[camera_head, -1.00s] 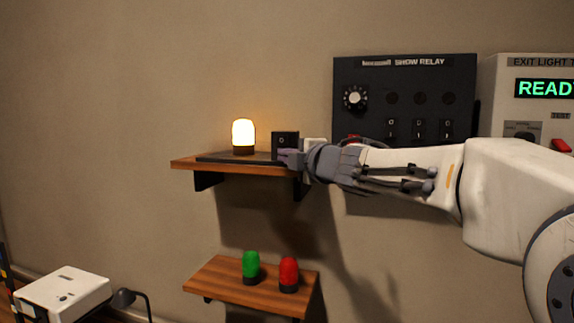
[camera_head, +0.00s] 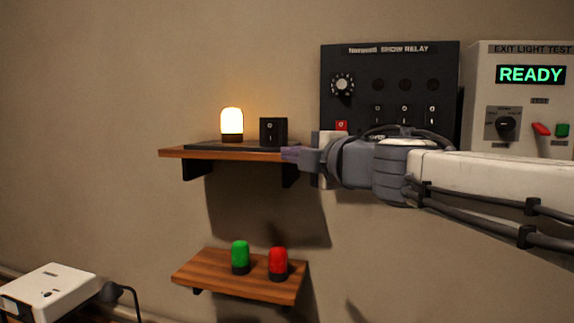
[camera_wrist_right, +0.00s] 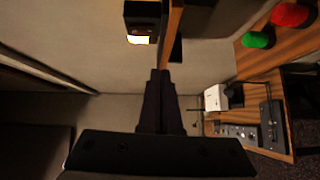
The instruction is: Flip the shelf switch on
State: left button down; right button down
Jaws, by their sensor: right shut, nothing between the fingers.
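The shelf switch (camera_head: 273,131) is a small black box with a rocker marked in white, upright on the upper wooden shelf (camera_head: 174,152). A lamp (camera_head: 232,122) glows warm white to its left. My right gripper (camera_head: 290,154) is shut and empty, its tips just below and right of the switch, near the shelf's right end. I cannot tell whether they touch the shelf. In the right wrist view the shut fingers (camera_wrist_right: 161,75) point at the shelf edge (camera_wrist_right: 174,28); a black box (camera_wrist_right: 142,12), likely the switch, lies beyond. My left gripper is not in view.
A lower shelf (camera_head: 215,272) holds a green lamp (camera_head: 240,256) and a red lamp (camera_head: 278,262). A black relay panel (camera_head: 390,65) and a white light-test box (camera_head: 480,75) are on the wall at right. A white device (camera_head: 50,288) is at lower left.

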jog(key=shift+s+d, duration=0.25)
jog(key=shift+s, duration=0.2)
jog(key=s+f+m+g+h, duration=0.2)
jog(key=f+m, duration=0.2)
jog(key=f, duration=0.5)
jog(key=s+f+m+g+h+b, duration=0.15)
jog(key=f+m, duration=0.25)
jog(key=f, duration=0.5)
jog(key=s+f+m+g+h, duration=0.3)
jog(key=f+m, duration=0.1)
jog(key=f, duration=0.4)
jog(key=s+f+m+g, duration=0.2)
jog(key=s+f+g, duration=0.2)
jog(key=s+f, duration=0.3)
jog(key=s+f+m+g, duration=0.1)
jog(key=s+f+g, duration=0.4)
jog(key=s, duration=0.9)
notch_tip(320, 180, down, 3)
jog(key=shift+s+f+m, duration=0.2)
jog(key=shift+s+m, duration=0.2)
jog(key=shift+h, duration=0.25)
